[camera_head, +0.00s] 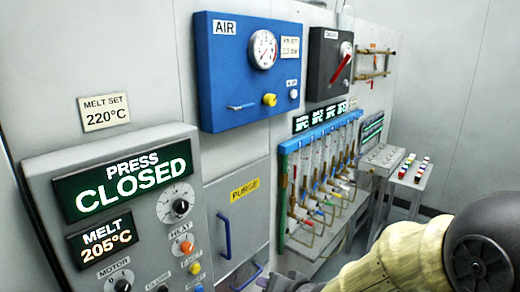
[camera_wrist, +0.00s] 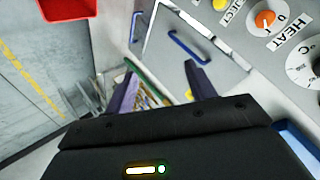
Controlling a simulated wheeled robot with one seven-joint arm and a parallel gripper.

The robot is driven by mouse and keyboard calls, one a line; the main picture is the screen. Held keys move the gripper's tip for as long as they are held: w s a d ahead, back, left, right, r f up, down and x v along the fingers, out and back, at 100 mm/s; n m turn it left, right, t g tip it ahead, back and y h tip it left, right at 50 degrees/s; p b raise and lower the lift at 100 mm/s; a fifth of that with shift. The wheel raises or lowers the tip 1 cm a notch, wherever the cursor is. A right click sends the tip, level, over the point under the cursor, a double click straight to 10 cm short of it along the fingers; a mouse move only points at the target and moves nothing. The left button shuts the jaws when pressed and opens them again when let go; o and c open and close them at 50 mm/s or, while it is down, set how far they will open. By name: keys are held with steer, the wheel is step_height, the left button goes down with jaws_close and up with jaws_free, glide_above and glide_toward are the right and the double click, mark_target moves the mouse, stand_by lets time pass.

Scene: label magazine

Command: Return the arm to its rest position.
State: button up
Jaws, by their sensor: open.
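My gripper (camera_wrist: 160,88) shows in the wrist view with its two dark fingers spread apart. I see nothing held between them. In the wrist view the grey press panel with the orange heat knob (camera_wrist: 265,18) lies to the upper right of the fingers. In the head view my arm fills the lower right corner, in front of the wall rack. The gripper's fingertips cannot be made out clearly there.
The press panel (camera_head: 65,150) reads PRESS CLOSED and MELT 205°C. A purge door (camera_head: 237,210) with blue handles, a blue air panel (camera_head: 225,75) and a blue-framed rack of tubes (camera_head: 285,165) line the wall. A red container (camera_wrist: 68,8) is at the wrist view's top left.

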steer(key=s+d+f+n+g+h+b, duration=0.1)
steer(key=s+d+f+n+g+h, duration=0.2)
steer(key=s+d, duration=0.7)
step_height(320, 180, down, 3)
steer(key=d+g+h, duration=0.1)
steer(key=g+h, duration=0.1)
steer(key=g, duration=0.1)
steer(key=shift+s+d+b, duration=0.35)
steer(key=shift+b, duration=0.05)
steer(key=shift+f, duration=0.1)
steer(key=shift+c, duration=0.4)
steer(key=c, duration=0.3)
steer(key=shift+a, duration=0.15)
